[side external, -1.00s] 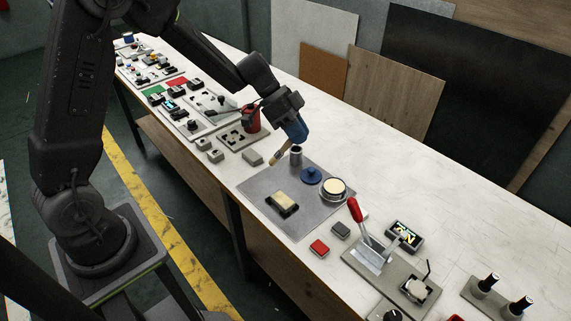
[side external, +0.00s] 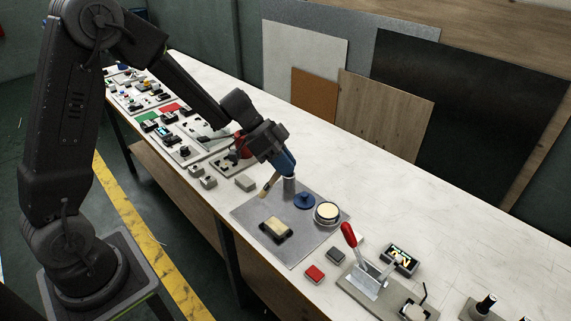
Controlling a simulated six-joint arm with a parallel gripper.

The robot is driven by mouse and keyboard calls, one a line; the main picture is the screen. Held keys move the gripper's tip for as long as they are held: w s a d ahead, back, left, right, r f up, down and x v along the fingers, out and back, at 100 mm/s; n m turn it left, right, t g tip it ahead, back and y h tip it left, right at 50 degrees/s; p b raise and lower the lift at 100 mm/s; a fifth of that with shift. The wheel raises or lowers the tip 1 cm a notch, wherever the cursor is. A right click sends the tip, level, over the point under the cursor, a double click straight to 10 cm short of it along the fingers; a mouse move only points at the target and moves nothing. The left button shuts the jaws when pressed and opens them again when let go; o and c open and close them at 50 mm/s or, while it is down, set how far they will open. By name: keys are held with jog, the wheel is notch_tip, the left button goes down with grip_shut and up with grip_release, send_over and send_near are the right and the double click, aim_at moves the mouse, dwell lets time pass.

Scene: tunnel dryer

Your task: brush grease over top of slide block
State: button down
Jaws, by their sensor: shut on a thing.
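The slide block (side external: 276,229) is a dark block with a pale yellowish top, lying on a grey mat (side external: 250,211). An open tin of cream-coloured grease (side external: 327,212) stands on the mat to its right, with a blue lid (side external: 304,201) beside the tin. My gripper (side external: 284,163), with blue at its end, is shut on a brush (side external: 268,186). The brush is tilted, with its pale bristles down, above the mat's back left edge, apart from the block. The handle is mostly hidden by the gripper.
A grey metal cup (side external: 289,185) stands close to the gripper. A red-handled toggle clamp (side external: 350,236) rises at the front right, near small red (side external: 314,273) and dark (side external: 336,255) blocks. Several fixtures line the bench's left. The back right of the bench is clear.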

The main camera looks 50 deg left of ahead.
notch_tip(320, 180, down, 7)
jog(key=shift+d+f, duration=0.55)
jog(key=shift+d, duration=3.35)
jog(key=shift+a, duration=3.9)
jog(key=shift+r, duration=4.15)
